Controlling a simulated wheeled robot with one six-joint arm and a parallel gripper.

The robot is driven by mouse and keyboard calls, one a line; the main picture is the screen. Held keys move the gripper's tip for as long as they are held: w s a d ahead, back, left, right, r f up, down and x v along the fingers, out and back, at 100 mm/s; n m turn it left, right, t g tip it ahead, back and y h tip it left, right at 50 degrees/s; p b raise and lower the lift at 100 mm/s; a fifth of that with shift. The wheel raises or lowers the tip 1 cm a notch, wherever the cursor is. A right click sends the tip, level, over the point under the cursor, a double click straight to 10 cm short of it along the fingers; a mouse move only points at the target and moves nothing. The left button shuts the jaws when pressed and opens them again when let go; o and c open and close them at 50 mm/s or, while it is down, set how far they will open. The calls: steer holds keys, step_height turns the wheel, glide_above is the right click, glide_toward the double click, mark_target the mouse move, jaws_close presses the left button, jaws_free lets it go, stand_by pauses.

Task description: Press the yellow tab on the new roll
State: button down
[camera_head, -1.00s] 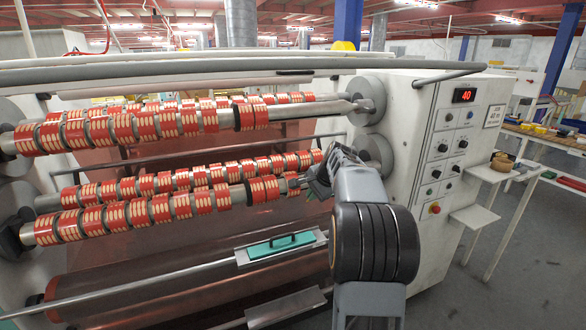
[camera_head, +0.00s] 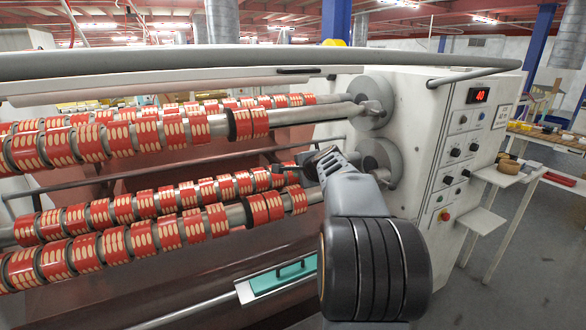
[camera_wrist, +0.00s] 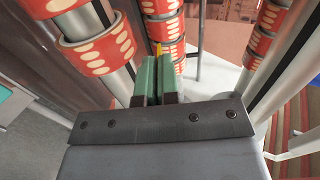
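The yellow tab (camera_wrist: 158,48) shows as a small strip in the wrist view, just beyond my fingertips on a red roll with cream ovals (camera_wrist: 166,30). I cannot tell whether the fingertips touch it. My gripper (camera_wrist: 158,62) has two green fingers side by side, shut or almost so, with nothing seen between them. In the head view, my gripper (camera_head: 288,168) is at the right end of the middle row of rolls (camera_head: 215,190). The tab cannot be made out there.
More red rolls sit on the upper shaft (camera_head: 145,130) and the lower front shaft (camera_head: 140,238). The white machine cabinet (camera_head: 440,150), with knobs and a red display reading 40, stands to the right. A roll (camera_wrist: 100,52) is close left of my fingers.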

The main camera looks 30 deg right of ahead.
steer(key=shift+f+b, duration=1.8)
steer(key=shift+f, duration=0.35)
steer(key=shift+f+b, duration=0.35)
steer(key=c, duration=1.8)
jaws_free()
steer(key=o, duration=0.5)
steer(key=v, duration=1.4)
steer(key=shift+a+b, duration=0.1)
steer(key=shift+b, duration=0.2)
